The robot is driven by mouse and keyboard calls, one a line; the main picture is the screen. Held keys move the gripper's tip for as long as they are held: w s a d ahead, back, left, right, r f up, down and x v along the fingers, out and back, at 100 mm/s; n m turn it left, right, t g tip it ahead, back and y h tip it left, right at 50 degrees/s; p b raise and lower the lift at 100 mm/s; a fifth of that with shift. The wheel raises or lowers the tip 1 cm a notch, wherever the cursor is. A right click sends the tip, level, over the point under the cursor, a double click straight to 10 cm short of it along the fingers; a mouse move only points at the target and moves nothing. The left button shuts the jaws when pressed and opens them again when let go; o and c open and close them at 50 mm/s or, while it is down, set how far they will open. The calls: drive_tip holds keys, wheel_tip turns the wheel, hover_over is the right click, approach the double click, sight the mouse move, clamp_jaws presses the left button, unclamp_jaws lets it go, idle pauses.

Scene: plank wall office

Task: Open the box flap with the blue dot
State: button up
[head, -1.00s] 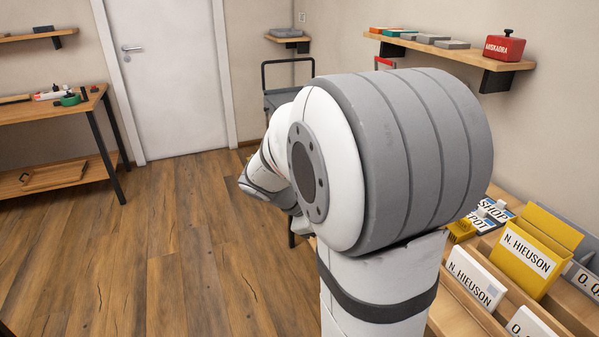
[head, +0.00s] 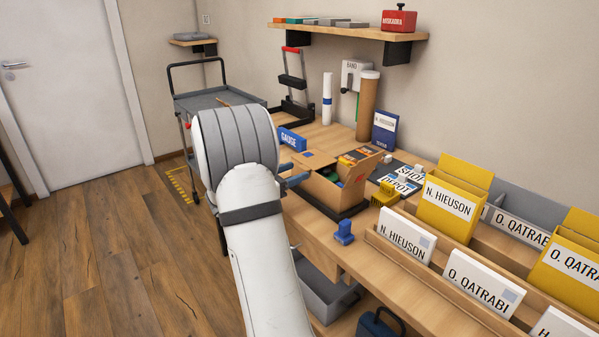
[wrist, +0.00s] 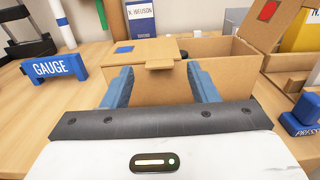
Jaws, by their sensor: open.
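The cardboard box (head: 352,192) stands on the workbench. In the wrist view, its flap with the blue mark (wrist: 124,49) lies roughly flat across the left part of the top, with a small tab (wrist: 160,65) at its near edge. Another flap with a red mark (wrist: 267,11) stands raised at the right, and the box is open there. My gripper (wrist: 160,70) is open, with its blue fingers either side of the tab; I cannot tell whether they touch it. In the head view, my gripper (head: 298,174) is at the box's left side, partly hidden by my arm.
A blue GAUGE block (head: 292,140) stands left of the box. A blue object (head: 344,232) sits in front, and a yellow one (head: 385,194) to the right. File racks (head: 448,252) fill the bench's right side. A cart (head: 215,98) stands behind my arm.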

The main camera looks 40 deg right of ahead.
drive_tip(key=shift+s+d, duration=0.1)
drive_tip(key=shift+d, duration=0.85)
drive_tip(key=shift+c, duration=0.4)
